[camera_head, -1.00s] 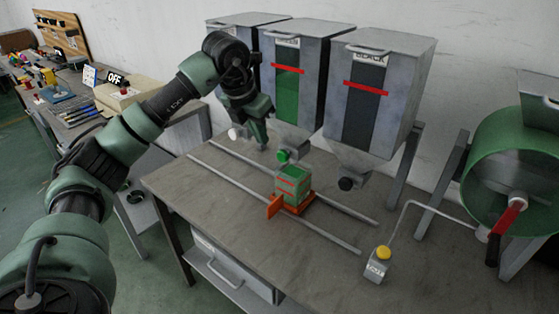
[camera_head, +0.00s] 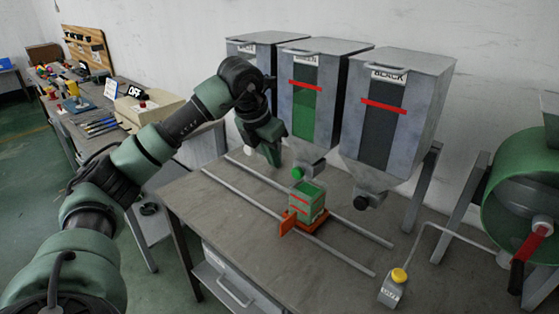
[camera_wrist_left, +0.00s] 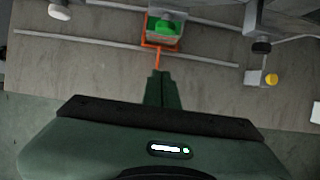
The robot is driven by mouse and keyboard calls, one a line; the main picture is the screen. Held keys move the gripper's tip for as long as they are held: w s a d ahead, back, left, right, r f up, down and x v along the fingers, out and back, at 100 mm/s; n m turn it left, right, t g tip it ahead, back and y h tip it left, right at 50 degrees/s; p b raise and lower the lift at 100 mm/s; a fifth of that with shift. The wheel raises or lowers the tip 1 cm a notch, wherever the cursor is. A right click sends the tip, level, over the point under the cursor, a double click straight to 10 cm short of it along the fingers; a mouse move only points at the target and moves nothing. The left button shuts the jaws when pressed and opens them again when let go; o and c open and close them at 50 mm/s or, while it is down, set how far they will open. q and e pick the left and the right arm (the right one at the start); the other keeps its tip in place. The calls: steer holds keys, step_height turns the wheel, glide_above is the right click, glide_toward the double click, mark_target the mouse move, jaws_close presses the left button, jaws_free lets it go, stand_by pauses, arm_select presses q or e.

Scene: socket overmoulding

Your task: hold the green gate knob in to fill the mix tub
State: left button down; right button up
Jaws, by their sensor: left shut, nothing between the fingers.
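The green gate knob (camera_head: 297,173) sits at the foot of the middle hopper, above and behind the mix tub. The mix tub (camera_head: 307,201) is a see-through box with red lines and green showing inside, standing on an orange carriage (camera_head: 288,224). In the left wrist view, bright green shows at the tub (camera_wrist_left: 163,28); I cannot separate knob from contents there. My left gripper (camera_head: 276,163) is shut and empty, pointing down just left of the knob in the head view. A gap shows between them. Its closed fingers show in the left wrist view (camera_wrist_left: 161,76). My right gripper is out of view.
Two rails (camera_head: 335,252) run along the bench beside the tub. A black knob (camera_head: 362,202) is under the right hopper; a white knob (camera_wrist_left: 59,12) is at the left one. A yellow-topped button (camera_head: 399,275) and a green drum (camera_head: 520,200) stand to the right.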

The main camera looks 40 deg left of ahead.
mark_target(298, 173)
arm_select(q)
steer(key=w+f+p, duration=0.3)
steer(key=w+f, duration=0.4)
steer(key=shift+d+f+p, duration=0.25)
steer(key=shift+f+p, duration=0.1)
steer(key=shift+w, duration=0.15)
